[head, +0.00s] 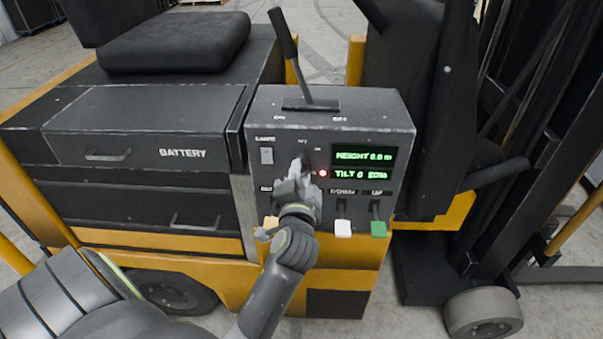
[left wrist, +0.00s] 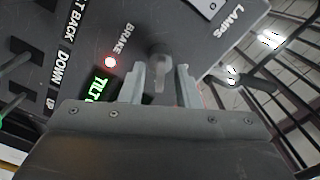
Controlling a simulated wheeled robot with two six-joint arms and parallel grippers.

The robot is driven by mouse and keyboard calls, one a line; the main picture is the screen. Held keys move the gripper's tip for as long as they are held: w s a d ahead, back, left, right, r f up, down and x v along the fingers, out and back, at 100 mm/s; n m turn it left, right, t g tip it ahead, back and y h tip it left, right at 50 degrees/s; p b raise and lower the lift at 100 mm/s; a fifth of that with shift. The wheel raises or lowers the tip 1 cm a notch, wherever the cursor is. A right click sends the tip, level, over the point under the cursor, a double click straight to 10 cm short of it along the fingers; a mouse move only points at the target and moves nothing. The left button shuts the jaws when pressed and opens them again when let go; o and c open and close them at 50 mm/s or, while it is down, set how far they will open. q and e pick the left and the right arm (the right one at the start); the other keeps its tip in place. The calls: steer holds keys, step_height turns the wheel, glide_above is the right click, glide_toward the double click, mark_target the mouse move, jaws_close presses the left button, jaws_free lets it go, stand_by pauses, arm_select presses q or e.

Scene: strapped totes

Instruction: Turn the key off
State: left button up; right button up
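The grey key (left wrist: 161,68) sits on the dark control panel (head: 285,135). In the left wrist view its narrow grip lies between the two fingers of my left gripper (left wrist: 161,84). A gap shows on each side of the key, so the fingers look open and not closed on it. In the head view my left gripper (head: 299,172) is at the panel face, left of the lit displays, and mostly hides the key. A red lamp (head: 323,173) is lit beside it; the left wrist view shows it next to the BRAKE label. My right gripper is not in view.
Green displays (head: 363,156) read height 0.0 m and tilt 0. A lamps switch (head: 266,156) is at upper left. White (head: 343,229) and green (head: 378,229) levers stick out below. A tall black lever (head: 287,45) rises from the panel top.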

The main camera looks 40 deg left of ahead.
arm_select(q)
steer(key=shift+c, duration=0.4)
jaws_close()
steer(key=shift+f+n, duration=0.1)
steer(key=shift+n, duration=0.2)
steer(key=n+b, duration=0.5)
steer(key=n, duration=0.6)
stand_by(0.5)
